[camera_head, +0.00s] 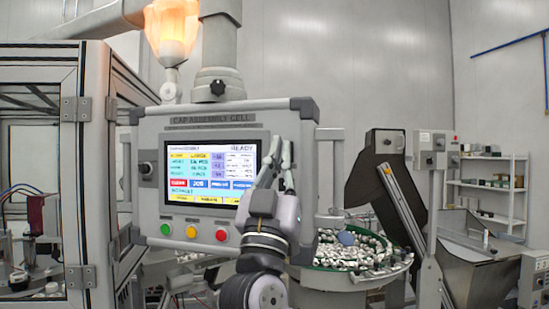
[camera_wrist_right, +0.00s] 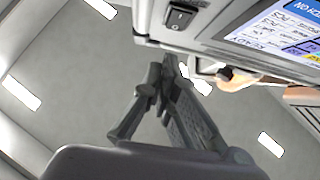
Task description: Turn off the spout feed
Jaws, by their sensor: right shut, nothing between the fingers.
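The control panel (camera_head: 217,118) is labelled CAP ASSEMBLY CELL. Its lit touchscreen (camera_head: 210,171) reads READY and has coloured rows and buttons. My right gripper (camera_head: 279,158) is shut and empty, pointing up in front of the panel's right side and covering part of it. It also shows in the right wrist view (camera_wrist_right: 167,70), fingers together, beside the panel's edge. There, a black rocker switch (camera_wrist_right: 180,17) sits on the panel, apart from the fingers. I cannot tell which control belongs to the spout feed. My left gripper is not in view.
Green (camera_head: 165,229), yellow (camera_head: 191,232) and red (camera_head: 221,235) buttons line the panel's lower edge. A black knob (camera_head: 146,169) is at its left. A green-rimmed bowl (camera_head: 405,265) of small parts, a dark chute (camera_head: 385,150) and a hopper (camera_head: 480,255) stand right.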

